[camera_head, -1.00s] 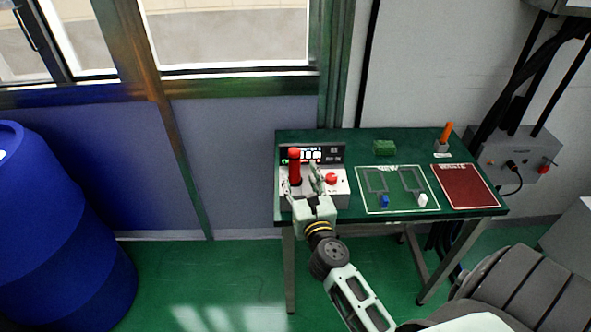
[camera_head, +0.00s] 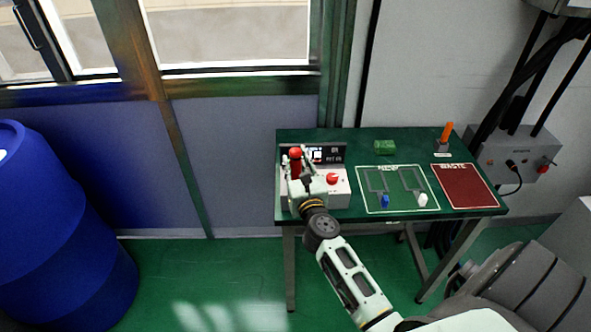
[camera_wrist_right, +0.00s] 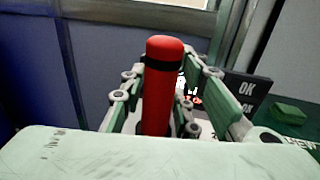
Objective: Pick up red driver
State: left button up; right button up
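The red driver (camera_head: 295,158) stands upright at the left of the light-coloured box with a dark display panel, on the green table. My right gripper (camera_head: 298,178) is at the driver, hiding its lower part in the head view. In the right wrist view, the red driver (camera_wrist_right: 163,85) stands between the two green fingers of my right gripper (camera_wrist_right: 164,92). The fingers are spread on either side of it and look open, with a gap at the right finger. Whether the left finger touches it is unclear. My left gripper is out of view.
A red button (camera_head: 332,179) is on the box right beside my gripper. A green block (camera_head: 385,147), an orange-handled tool in a holder (camera_head: 441,146), a white-outlined mat (camera_head: 398,204) and a red mat (camera_head: 466,186) occupy the table. A blue barrel (camera_head: 60,230) stands far left.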

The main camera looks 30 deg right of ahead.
grip_shut()
jog(key=shift+r, duration=0.15)
